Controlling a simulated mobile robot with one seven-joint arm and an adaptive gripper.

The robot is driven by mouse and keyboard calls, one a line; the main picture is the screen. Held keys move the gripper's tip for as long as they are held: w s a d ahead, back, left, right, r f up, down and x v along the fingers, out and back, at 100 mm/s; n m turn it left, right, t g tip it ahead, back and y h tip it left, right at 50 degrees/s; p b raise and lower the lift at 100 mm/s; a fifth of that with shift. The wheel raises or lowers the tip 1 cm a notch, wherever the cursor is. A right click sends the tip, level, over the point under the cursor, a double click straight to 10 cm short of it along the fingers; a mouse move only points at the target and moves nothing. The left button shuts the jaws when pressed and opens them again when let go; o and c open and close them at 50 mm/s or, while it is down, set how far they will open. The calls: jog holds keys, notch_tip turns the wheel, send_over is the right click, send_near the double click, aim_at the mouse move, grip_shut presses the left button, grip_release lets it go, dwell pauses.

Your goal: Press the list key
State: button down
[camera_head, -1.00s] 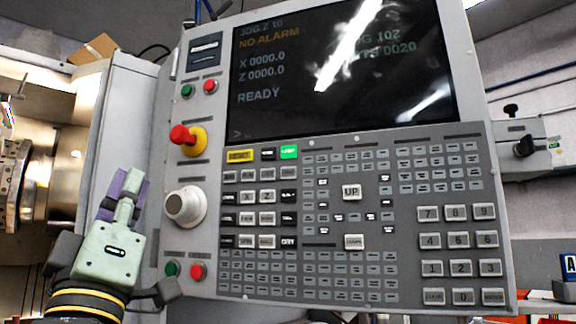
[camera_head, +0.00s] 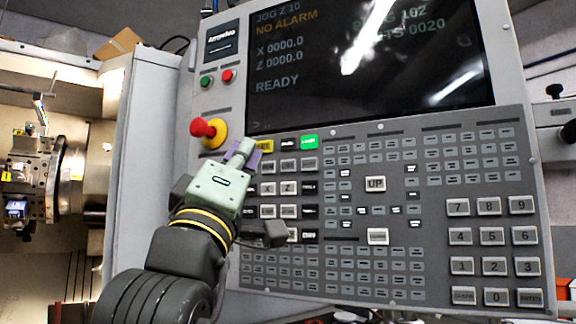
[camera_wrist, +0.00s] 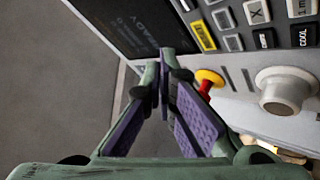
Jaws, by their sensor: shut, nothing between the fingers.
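The control panel's keypad (camera_head: 376,258) fills the right of the head view, below a dark screen (camera_head: 365,70). Its labels are mostly too small to read, so I cannot tell which key is list. My gripper (camera_head: 246,150), with purple finger pads, is shut and empty. In the head view its tips overlap the left end of the yellow key (camera_head: 265,146) and hide neighbouring keys. In the wrist view the fingertips (camera_wrist: 163,76) appear apart from the panel, near the yellow RESET key (camera_wrist: 203,36).
A red mushroom button (camera_head: 203,128) on a yellow collar sticks out close to my fingers. A white knob (camera_wrist: 285,92) also projects from the panel. A lit green key (camera_head: 309,142) is right of the yellow one. The lathe's chuck area (camera_head: 35,180) lies left.

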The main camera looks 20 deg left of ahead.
jog(key=p, duration=0.1)
send_near(281, 151)
jog(key=x, duration=0.4)
jog(key=shift+s+a+r, duration=0.15)
jog(key=shift+s+r, duration=0.05)
jog(key=shift+r, duration=0.35)
dwell(0.8)
jog(key=shift+w, duration=0.45)
jog(key=shift+w+p, duration=0.35)
dwell(0.4)
jog(key=shift+s, duration=0.8)
jog(key=shift+s, duration=0.1)
jog(key=s, duration=0.4)
jog(key=shift+s+a+b, duration=0.35)
jog(key=shift+s, duration=0.05)
